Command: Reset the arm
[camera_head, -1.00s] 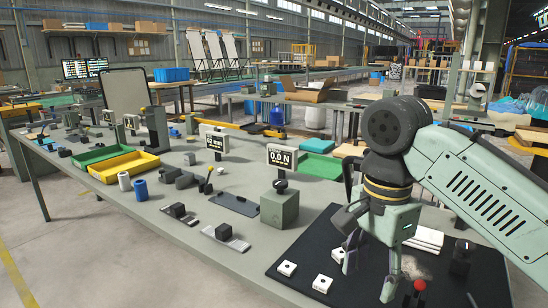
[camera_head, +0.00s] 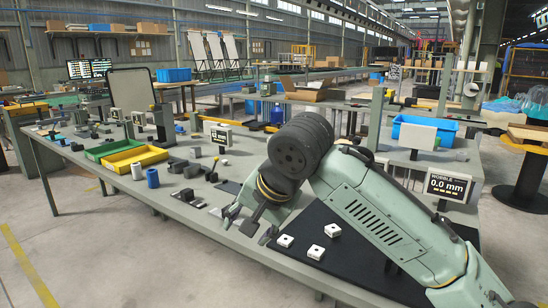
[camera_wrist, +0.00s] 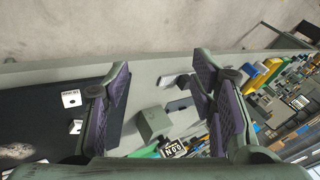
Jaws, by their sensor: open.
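My arm reaches in from the lower right in the head view, its wrist bent over the workbench. My gripper (camera_head: 248,226) points down and to the left near the bench's front edge. In the wrist view my gripper (camera_wrist: 165,98) has its two purple-padded fingers wide apart with nothing between them. A grey-green block (camera_wrist: 153,122) and a 0.0 N display (camera_wrist: 173,148) stand on the bench beyond the fingers. My arm hides them in the head view.
Several white square pieces (camera_head: 316,252) lie on a black mat (camera_head: 345,268) under my arm. A wobble display (camera_head: 447,187) and a blue bin (camera_head: 425,130) stand at right. A yellow tray (camera_head: 137,158) sits farther left. Floor in front of the bench is clear.

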